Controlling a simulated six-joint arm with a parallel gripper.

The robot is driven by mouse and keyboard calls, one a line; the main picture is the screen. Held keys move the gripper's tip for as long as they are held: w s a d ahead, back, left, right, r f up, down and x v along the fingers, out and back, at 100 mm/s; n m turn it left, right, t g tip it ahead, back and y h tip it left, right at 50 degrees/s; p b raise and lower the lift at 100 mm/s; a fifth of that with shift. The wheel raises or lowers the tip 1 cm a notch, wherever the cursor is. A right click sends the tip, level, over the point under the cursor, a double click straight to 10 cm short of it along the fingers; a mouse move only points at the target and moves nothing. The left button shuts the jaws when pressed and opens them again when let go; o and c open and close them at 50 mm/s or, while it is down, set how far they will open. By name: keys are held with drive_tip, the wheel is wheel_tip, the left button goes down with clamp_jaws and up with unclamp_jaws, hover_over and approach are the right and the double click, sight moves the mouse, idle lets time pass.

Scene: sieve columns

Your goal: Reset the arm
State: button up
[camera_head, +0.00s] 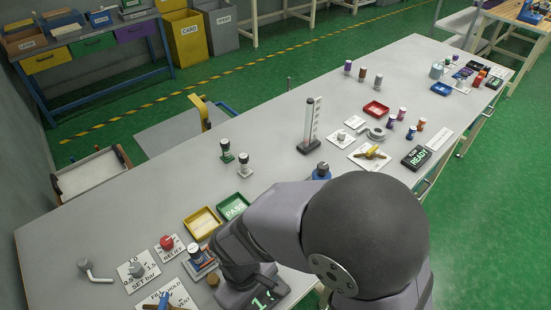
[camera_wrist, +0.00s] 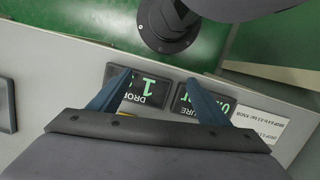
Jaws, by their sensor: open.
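My gripper (camera_wrist: 158,80) shows in the wrist view with its two blue fingers spread apart and nothing between them. The fingers are over a grey bench top, in front of two dark displays with green digits. One display (camera_wrist: 150,90) reads DROP and lies partly behind the left finger; the other display (camera_wrist: 194,100) is partly behind the right finger. In the head view my arm fills the lower middle, bent low over the bench's near edge. My gripper's fingertips cannot be made out there.
The long grey bench (camera_head: 270,125) holds a yellow tray (camera_head: 202,223), a green PASS tray (camera_head: 233,206), a red tray (camera_head: 376,109) and a tall upright gauge (camera_head: 311,125). Sample bottles (camera_head: 244,165) stand behind the trays. The bench's middle-left is fairly clear.

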drive_tip(key=w+d+r+m, duration=0.2)
drive_tip(key=d+m, duration=0.1)
drive_tip(key=d, duration=0.4)
drive_tip(key=w+d+r+m+y, duration=0.1)
drive_tip(key=w+d+r+m, duration=0.1)
drive_tip(key=d+m, duration=0.2)
drive_tip(key=w+d+r+m+t, duration=0.1)
drive_tip(key=w+d+r+m, duration=0.1)
drive_tip(key=d, duration=0.7)
drive_tip(key=shift+w+d+r+m+y, duration=0.15)
drive_tip(key=shift+w+d+m+y, duration=0.2)
drive_tip(key=shift+m, duration=0.45)
drive_tip(key=shift+s+a, duration=0.1)
wheel_tip(320, 180, down, 16)
drive_tip(key=b, duration=1.6)
